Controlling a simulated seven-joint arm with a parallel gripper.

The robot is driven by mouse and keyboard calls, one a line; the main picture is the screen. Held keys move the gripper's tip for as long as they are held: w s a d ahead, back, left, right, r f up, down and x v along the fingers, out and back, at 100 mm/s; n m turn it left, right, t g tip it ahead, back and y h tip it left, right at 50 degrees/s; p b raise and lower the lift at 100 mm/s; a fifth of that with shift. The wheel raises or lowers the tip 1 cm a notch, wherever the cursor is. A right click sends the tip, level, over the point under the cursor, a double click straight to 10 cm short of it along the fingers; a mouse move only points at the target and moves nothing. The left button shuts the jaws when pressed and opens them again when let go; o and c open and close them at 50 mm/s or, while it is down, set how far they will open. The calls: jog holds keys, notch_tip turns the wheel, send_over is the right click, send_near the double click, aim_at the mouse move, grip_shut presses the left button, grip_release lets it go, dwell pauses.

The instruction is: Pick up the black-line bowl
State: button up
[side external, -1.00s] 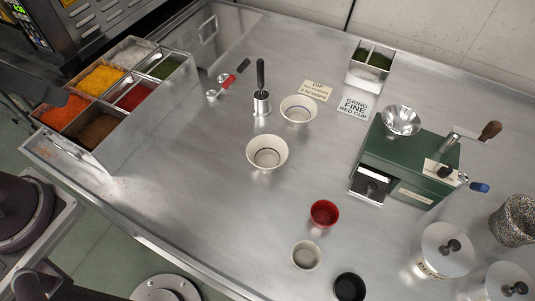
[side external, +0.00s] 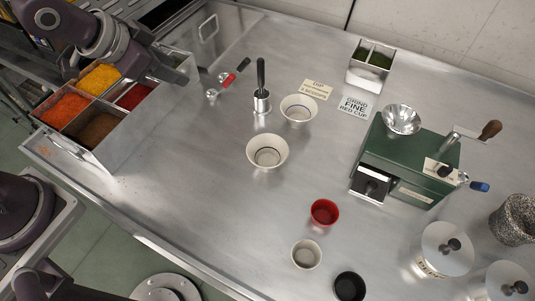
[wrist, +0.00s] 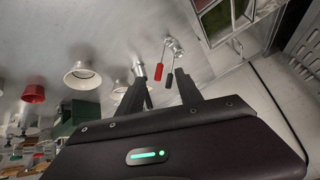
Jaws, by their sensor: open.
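Two white bowls stand upright on the steel counter in the side view. The nearer bowl (side external: 267,151) shows a dark ring inside near its base. The farther bowl (side external: 298,109) shows a thin line inside; I cannot tell its colour for sure. Both look empty. In the wrist view one white bowl (wrist: 82,76) is at left, and another is partly hidden behind a finger. My gripper (side external: 127,72) is over the ingredient bins at upper left, well apart from both bowls. Its two fingers (wrist: 161,90) are spread with nothing between them.
The ingredient bins (side external: 62,143) are under my gripper. A tamper (side external: 261,92) stands beside the farther bowl, with measuring spoons (side external: 228,80) left of it. A red cup (side external: 324,212), a small pale cup (side external: 306,254) and a green grinder (side external: 399,160) are to the right.

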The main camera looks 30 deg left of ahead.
jog(key=w+d+f+m+h, duration=0.2)
jog(key=d+f+h, duration=0.2)
jog(key=d+f, duration=0.4)
jog(key=n+t+h, duration=0.1)
jog(key=n+h, duration=0.1)
jog(key=h, duration=0.2)
send_near(263, 145)
jog(key=shift+w+d+f, duration=0.15)
jog(key=shift+w+d, duration=0.05)
jog(key=shift+w, duration=0.2)
jog(key=shift+w+d+f, duration=0.2)
jog(key=shift+w, duration=0.25)
jog(key=shift+s+d+n+t+h, duration=0.3)
jog(key=shift+t+h, duration=0.1)
jog(key=shift+h, duration=0.1)
jog(key=x, duration=0.7)
jog(key=shift+w+d, duration=0.15)
jog(key=shift+w, duration=0.05)
grip_shut()
